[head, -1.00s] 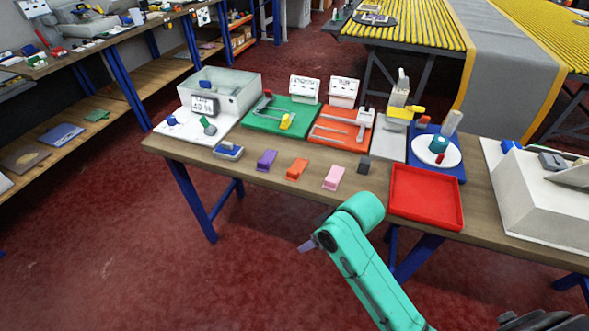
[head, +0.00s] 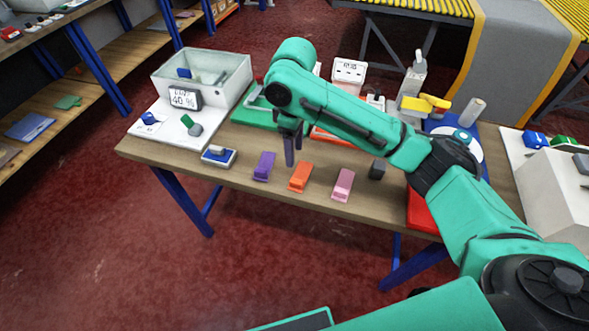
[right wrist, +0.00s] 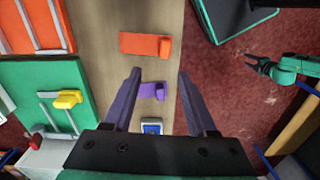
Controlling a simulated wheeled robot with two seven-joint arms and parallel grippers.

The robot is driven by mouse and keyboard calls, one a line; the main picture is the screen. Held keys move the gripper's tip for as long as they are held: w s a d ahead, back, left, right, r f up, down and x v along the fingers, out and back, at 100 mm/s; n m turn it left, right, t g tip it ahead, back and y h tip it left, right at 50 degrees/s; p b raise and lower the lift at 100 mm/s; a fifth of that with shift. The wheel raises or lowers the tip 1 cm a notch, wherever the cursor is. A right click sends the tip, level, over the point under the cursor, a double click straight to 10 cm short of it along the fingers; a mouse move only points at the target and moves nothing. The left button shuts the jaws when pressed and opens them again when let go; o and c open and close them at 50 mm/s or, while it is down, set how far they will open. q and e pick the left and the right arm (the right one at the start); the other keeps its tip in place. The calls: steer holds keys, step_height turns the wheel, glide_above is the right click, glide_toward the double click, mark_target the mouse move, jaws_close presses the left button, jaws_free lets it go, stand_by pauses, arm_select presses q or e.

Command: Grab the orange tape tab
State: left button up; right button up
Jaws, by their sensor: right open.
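The orange tape tab (head: 300,177) lies on the wooden table near its front edge, between the purple tab (head: 264,166) and the pink tab (head: 343,185). My right gripper (head: 292,158) is open and empty, pointing down above the table near the purple and orange tabs. In the right wrist view, the orange tab (right wrist: 145,44) lies beyond the fingertips. The purple tab (right wrist: 150,90) shows between the open fingers of the right gripper (right wrist: 159,74). My left gripper (right wrist: 257,65) shows small at the right of that view, away from the tabs; its opening is unclear.
A blue-and-white block (head: 219,157) lies left of the purple tab, and a dark block (head: 377,169) right of the pink one. My right arm partly hides a red tray (head: 422,216).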

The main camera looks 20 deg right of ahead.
mark_target(296, 181)
steer(key=s+f, duration=0.1)
steer(key=f, duration=0.1)
steer(key=s+f, duration=0.1)
steer(key=f, duration=0.1)
steer(key=shift+s+f+p, duration=0.2)
steer(key=shift+p, duration=0.15)
steer(key=f, duration=0.2)
steer(key=w+f+p, duration=0.1)
steer(key=f, duration=0.2)
steer(key=shift+w+d, duration=0.1)
steer(key=shift+w, duration=0.1)
steer(key=shift+s+f, duration=0.1)
steer(key=shift+f, duration=0.3)
steer(key=shift+s, duration=0.15)
steer(key=shift+c, duration=1.2)
steer(key=shift+f, duration=0.1)
steer(key=c, duration=0.5)
arm_select(q)
steer(key=shift+g, duration=0.3)
steer(key=s, duration=0.1)
steer(key=s+r, duration=0.1)
steer(key=s, duration=0.1)
steer(key=s+r, duration=0.1)
steer(key=shift+s+a, duration=0.15)
arm_select(e)
jaws_close()
